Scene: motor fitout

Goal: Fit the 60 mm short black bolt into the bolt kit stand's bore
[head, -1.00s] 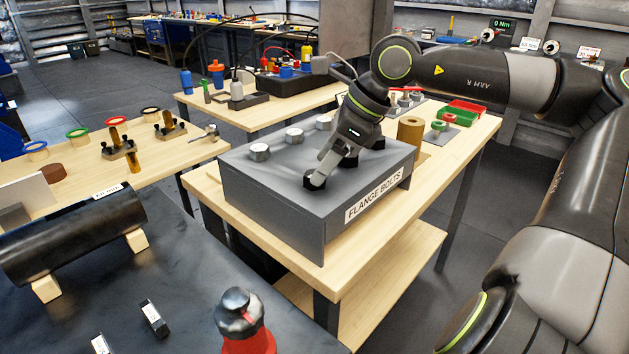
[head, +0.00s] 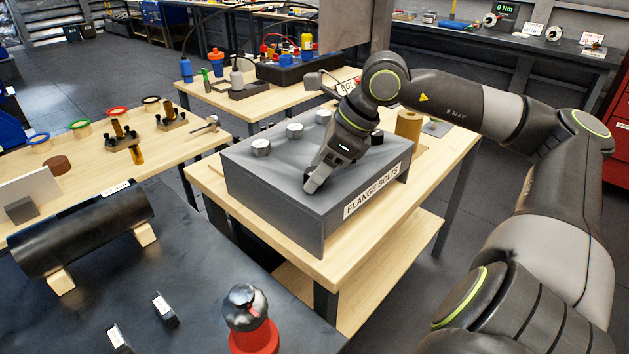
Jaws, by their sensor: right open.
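The grey box labelled FLANGE BOLTS (head: 285,205) stands on a wooden table. Silver bolt heads (head: 261,148) line the back of its top, and black bolt heads (head: 377,138) sit along the front. My right gripper (head: 313,186) is open and points down at the box's front left, over the place of the nearest black bolt head. Its fingers mostly hide that bolt, so I cannot tell whether they touch it. No size marks on the bolts can be read. I cannot tell which thing is the bolt kit stand. My left gripper is out of view.
A tan cylinder (head: 408,125) stands behind the box's right end. The left wooden table holds coloured rings and small dark stands (head: 122,140).

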